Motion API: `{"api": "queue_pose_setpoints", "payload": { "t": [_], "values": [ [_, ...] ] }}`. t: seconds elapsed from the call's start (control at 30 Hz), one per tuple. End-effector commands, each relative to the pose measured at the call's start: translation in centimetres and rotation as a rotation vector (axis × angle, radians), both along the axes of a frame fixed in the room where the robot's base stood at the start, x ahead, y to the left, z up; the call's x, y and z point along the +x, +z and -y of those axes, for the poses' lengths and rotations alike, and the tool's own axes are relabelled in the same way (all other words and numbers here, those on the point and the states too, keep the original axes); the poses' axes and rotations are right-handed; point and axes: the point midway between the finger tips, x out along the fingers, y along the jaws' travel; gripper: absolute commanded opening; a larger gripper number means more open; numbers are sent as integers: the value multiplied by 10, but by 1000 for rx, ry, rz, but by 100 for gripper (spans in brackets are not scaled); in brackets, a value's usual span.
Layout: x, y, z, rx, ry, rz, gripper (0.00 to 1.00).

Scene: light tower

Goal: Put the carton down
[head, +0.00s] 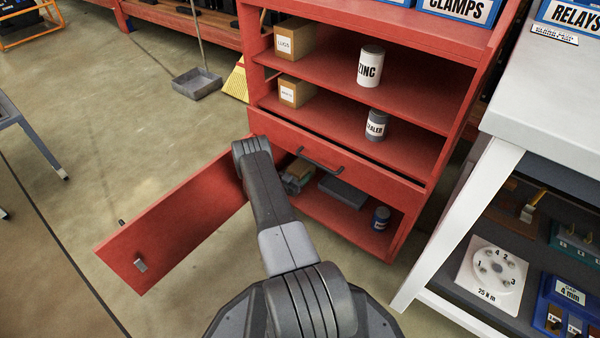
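A brown carton labelled LUGS (295,40) stands on the upper shelf of the red cabinet (425,100). A second brown carton with a white label (296,91) stands on the shelf below. My arm reaches toward the cabinet's open lower compartment and bends at its far end. My gripper is hidden behind the arm, so I cannot see whether it holds a carton. A grey-beige object (298,177) shows in the lower compartment just right of my arm. I cannot tell what it is.
The cabinet's red door (180,220) stands open to the left. ZINC (370,67) and SEALER (376,125) cans stand on the shelves. A white-topped workbench (545,110) is close on the right.

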Motion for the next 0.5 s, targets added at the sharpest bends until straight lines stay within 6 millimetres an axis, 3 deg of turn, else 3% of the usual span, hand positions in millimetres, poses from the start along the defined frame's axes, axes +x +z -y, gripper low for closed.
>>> {"api": "queue_pose_setpoints", "payload": {
  "t": [0.03, 0.1, 0.5],
  "values": [
    [0, 0, 0, 0, 0, 0, 75],
    [0, 0, 0, 0, 0, 0, 85],
    [-5, 4, -4, 0, 2, -1, 85]
  ]
}}
